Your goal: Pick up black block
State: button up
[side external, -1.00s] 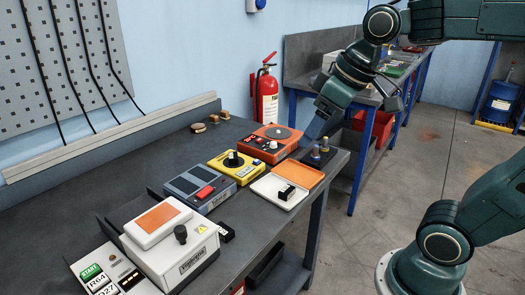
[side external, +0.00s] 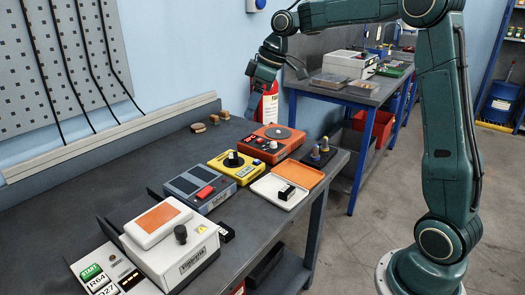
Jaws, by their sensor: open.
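Another small black piece (side external: 226,232) sits against the right side of the white box device. I cannot tell from the picture which one the task names. My gripper (side external: 253,88) is open and hangs high above the back of the bench, in front of the fire extinguisher. It is well apart from both black pieces, and nothing shows between its fingers.
On the bench (side external: 125,180) stand a white box device (side external: 172,248), a grey-blue unit (side external: 193,181), a yellow unit (side external: 238,169), an orange unit (side external: 272,143), an orange tray part (side external: 303,175) and a dark stand with pegs (side external: 318,155). The bench's back left is clear.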

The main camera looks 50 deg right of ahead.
jog(key=w+d+f+n+y, duration=0.1)
jog(key=w+d+f+n, duration=0.1)
jog(key=w+d+f, duration=0.5)
jog(key=shift+d+f+g, duration=0.3)
jog(key=shift+d+f, duration=0.05)
jog(key=shift+f, duration=0.15)
jog(key=shift+f, duration=0.1)
send_over(234, 155)
jog(key=s+d, duration=0.2)
jog(key=shift+a+f, duration=0.2)
jog(key=shift+f, duration=3.7)
jog(key=shift+x, duration=2.55)
jog(key=shift+w, duration=0.1)
